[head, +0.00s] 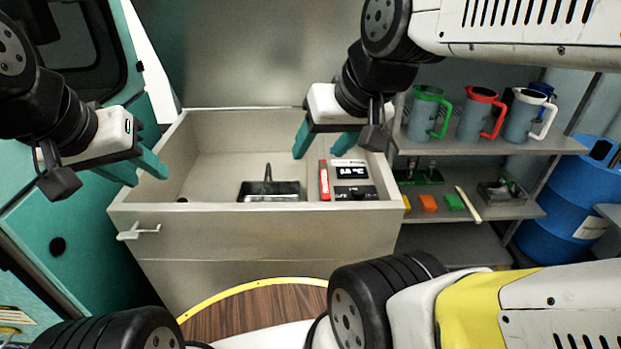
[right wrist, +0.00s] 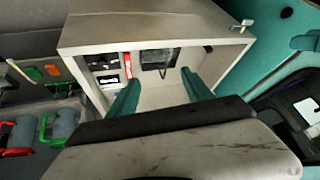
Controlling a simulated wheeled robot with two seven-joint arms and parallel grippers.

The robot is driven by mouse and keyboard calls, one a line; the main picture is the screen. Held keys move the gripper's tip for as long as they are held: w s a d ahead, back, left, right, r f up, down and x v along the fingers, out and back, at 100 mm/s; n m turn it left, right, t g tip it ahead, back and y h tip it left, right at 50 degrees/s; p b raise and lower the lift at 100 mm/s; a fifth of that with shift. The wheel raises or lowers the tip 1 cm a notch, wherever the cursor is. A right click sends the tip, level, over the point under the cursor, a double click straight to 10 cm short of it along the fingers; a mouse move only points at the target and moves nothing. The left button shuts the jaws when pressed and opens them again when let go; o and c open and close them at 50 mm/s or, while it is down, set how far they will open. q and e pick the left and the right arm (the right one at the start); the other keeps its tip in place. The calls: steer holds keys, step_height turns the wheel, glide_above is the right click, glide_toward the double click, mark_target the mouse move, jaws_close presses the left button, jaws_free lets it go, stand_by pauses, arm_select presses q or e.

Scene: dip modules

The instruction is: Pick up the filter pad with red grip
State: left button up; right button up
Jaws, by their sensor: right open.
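A narrow red piece with a white mark (head: 324,180) stands in the front right of the pale open-topped box, beside a black and white panel; I cannot tell whether it is the red grip of the filter pad. It also shows in the right wrist view (right wrist: 127,65). My right gripper (head: 319,155) is open and empty above the box, behind the red piece in the head view. Its two teal fingers (right wrist: 160,95) are spread apart in the right wrist view. My left gripper (head: 149,179) is open and empty at the box's left side.
A metal basin with a dark upright handle (head: 268,190) is in the box (head: 150,220). Right of it, a shelf holds green, red and white handled jugs (head: 480,115); below are an orange block (head: 428,203) and a green block (head: 453,202). A blue barrel (head: 570,200) stands far right.

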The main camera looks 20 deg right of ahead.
steer(key=shift+c, duration=0.5)
steer(key=shift+w, duration=0.15)
steer(key=shift+c, duration=0.8)
steer(key=m+g+h, duration=0.2)
steer(key=m+g, duration=0.1)
steer(key=g, duration=0.3)
glide_above(324, 177)
steer(key=f, duration=1.9)
steer(key=shift+s+f, duration=0.15)
steer(key=shift+s, duration=0.05)
steer(key=f, duration=0.7)
steer(key=shift+w+f, duration=0.2)
steer(key=shift+f, duration=0.2)
steer(key=shift+c, duration=0.5)
jaws_close()
